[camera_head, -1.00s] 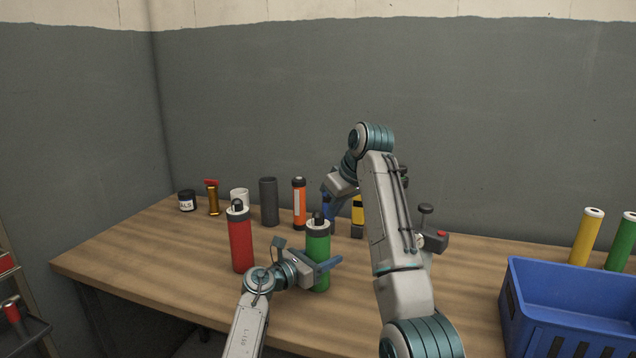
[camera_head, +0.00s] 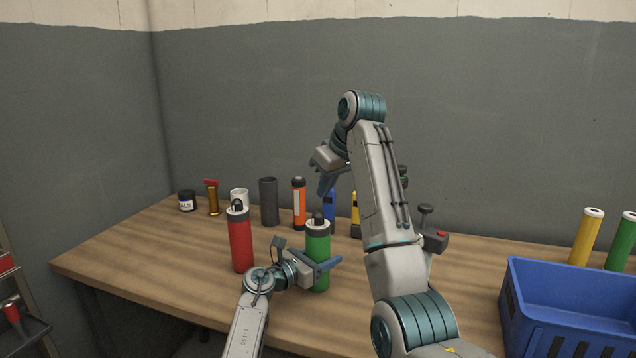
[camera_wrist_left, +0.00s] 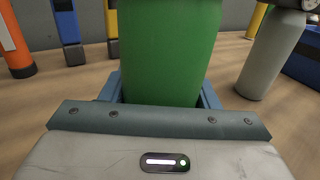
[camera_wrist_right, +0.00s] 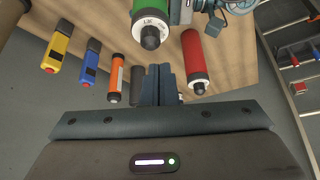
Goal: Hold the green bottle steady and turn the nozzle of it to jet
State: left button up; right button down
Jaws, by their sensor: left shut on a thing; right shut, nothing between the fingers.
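The green bottle (camera_head: 317,245) stands upright near the middle of the table, with a grey collar and black nozzle on top. My left gripper (camera_head: 327,268) is shut around its lower body; the left wrist view shows the green body (camera_wrist_left: 170,50) between the fingers. My right gripper (camera_head: 324,186) is shut and empty, raised above and behind the bottle, apart from it.
A red bottle (camera_head: 240,240) stands just left of the green one. Behind are an orange cylinder (camera_head: 299,204), a dark cylinder (camera_head: 269,202), a blue tool (camera_head: 330,210) and a yellow tool (camera_head: 355,215). A blue crate (camera_head: 570,290) sits at right. The front table is mostly clear.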

jog(key=shift+f, duration=3.55)
jog(key=shift+w, duration=0.25)
jog(key=shift+w+d, duration=0.35)
jog(key=shift+d, duration=0.1)
jog(key=shift+w+d, duration=0.3)
jog(key=shift+w, duration=0.05)
jog(key=shift+s+d, duration=0.1)
jog(key=shift+d, duration=0.1)
jog(key=shift+d, duration=0.1)
notch_tip(320, 180, up, 6)
send_over(326, 224)
jog(key=s+d, duration=0.2)
